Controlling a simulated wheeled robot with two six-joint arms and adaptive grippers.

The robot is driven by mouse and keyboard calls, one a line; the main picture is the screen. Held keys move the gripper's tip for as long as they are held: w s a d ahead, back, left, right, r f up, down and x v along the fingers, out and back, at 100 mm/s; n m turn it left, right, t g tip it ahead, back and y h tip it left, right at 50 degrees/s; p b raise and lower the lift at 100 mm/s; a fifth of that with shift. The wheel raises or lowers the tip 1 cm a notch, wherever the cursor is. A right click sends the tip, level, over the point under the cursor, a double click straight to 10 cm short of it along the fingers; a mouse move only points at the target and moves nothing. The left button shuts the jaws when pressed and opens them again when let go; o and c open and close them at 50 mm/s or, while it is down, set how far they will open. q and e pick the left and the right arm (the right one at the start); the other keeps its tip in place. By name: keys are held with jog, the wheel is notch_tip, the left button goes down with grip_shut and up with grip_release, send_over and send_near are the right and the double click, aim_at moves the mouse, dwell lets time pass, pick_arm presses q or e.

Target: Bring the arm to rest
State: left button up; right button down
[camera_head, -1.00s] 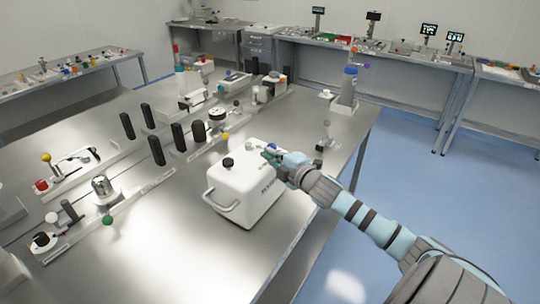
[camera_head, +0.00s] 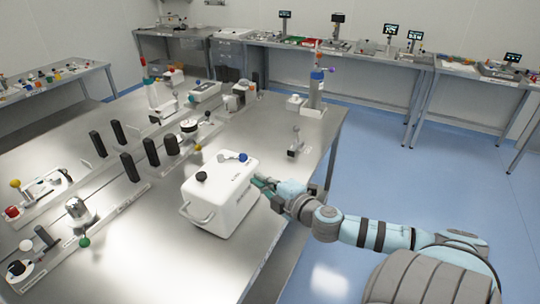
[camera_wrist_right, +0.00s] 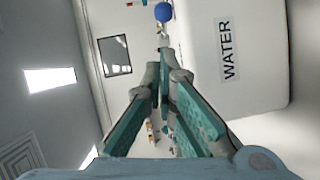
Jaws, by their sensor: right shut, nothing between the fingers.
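My right gripper (camera_head: 262,184) is at the right side of a white box-shaped container (camera_head: 222,200) with a dark cap, a blue knob and a side handle. In the right wrist view the gripper (camera_wrist_right: 164,50) has its fingertips together with nothing between them. The container (camera_wrist_right: 255,45) fills the right of that view, and its label reads WATER. The blue knob (camera_wrist_right: 163,12) shows just beyond the fingertips. Whether the fingers touch the container is unclear. My left gripper is not in view.
The steel table (camera_head: 150,255) carries several black posts, knobs and fixtures to the left. A small stand (camera_head: 295,142) and a tall blue-topped bottle (camera_head: 316,90) are behind the container. Blue floor (camera_head: 380,170) is open to the right. Benches line the back wall.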

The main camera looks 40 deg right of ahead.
jog(key=shift+s+a+r+p, duration=0.15)
jog(key=shift+s+p, duration=0.35)
jog(key=shift+s, duration=0.5)
